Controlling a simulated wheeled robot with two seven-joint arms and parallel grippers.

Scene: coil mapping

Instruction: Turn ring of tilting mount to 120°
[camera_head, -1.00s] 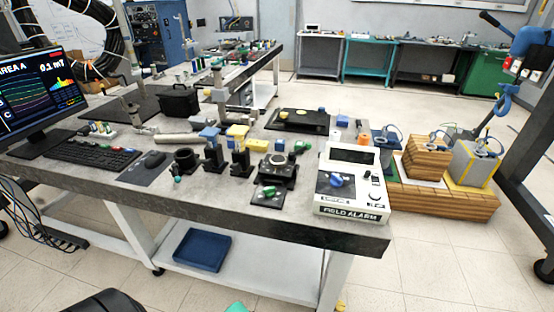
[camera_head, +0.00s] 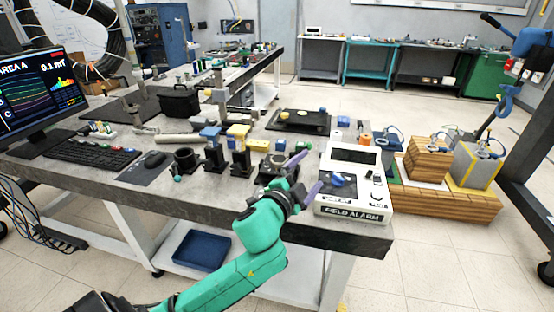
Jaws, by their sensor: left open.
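My left gripper (camera_head: 313,168) reaches in over the front edge of the bench, its two purple fingers spread apart and nothing between them. Its fingers are in front of the left side of the field alarm box. A black mount with a round ring (camera_head: 277,165) stands just left of the fingers, its lower part hidden behind my gripper. Another black ring-shaped mount (camera_head: 186,160) stands farther left, apart from the gripper. I cannot tell for sure which is the tilting mount, and no angle marks are readable. My right gripper is not in view.
The white field alarm box (camera_head: 352,209) stands close at the right front of the bench. Black posts with blue and yellow tops (camera_head: 212,150) stand left of the gripper.

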